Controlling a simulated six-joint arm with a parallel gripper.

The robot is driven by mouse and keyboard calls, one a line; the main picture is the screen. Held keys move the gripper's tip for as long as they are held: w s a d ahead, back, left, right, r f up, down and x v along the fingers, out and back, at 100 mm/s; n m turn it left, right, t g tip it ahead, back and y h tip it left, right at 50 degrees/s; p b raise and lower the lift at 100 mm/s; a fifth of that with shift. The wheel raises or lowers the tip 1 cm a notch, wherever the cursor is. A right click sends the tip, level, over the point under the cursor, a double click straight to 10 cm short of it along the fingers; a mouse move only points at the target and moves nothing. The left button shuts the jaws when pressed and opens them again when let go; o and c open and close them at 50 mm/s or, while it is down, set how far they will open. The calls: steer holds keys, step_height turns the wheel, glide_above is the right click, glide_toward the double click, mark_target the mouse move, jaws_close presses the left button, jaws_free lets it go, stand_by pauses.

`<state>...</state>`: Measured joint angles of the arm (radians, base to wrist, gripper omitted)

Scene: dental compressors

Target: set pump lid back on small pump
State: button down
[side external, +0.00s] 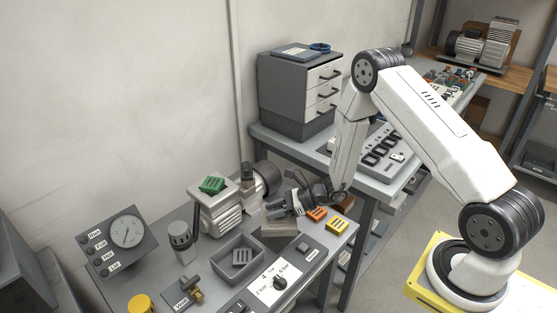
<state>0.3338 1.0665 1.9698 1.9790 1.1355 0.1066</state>
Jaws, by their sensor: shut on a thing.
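The small pump (217,215) is a pale ribbed unit on the grey bench, with a dark cylindrical motor (267,178) behind it at the right. A green slotted lid (212,185) lies on its top. My gripper (278,204) is to the right of the pump, low over a grey block (280,229). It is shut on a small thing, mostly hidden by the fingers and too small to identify. An orange slotted lid (316,214) and a yellow slotted lid (337,225) lie just right of the gripper. Which one is the task's pump lid, I cannot tell.
A grey bin (219,270) holding a grey slotted part (241,257) stands in front of the pump. A drawer cabinet (290,95) stands behind.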

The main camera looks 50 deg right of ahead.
mark_target(266, 212)
steer(key=shift+w+f, duration=1.6)
steer(key=shift+f, duration=0.3)
steer(key=shift+w+f, duration=0.25)
steer(key=shift+f, duration=1.55)
steer(key=shift+f, duration=0.15)
steer(key=shift+c, duration=1.8)
jaws_free()
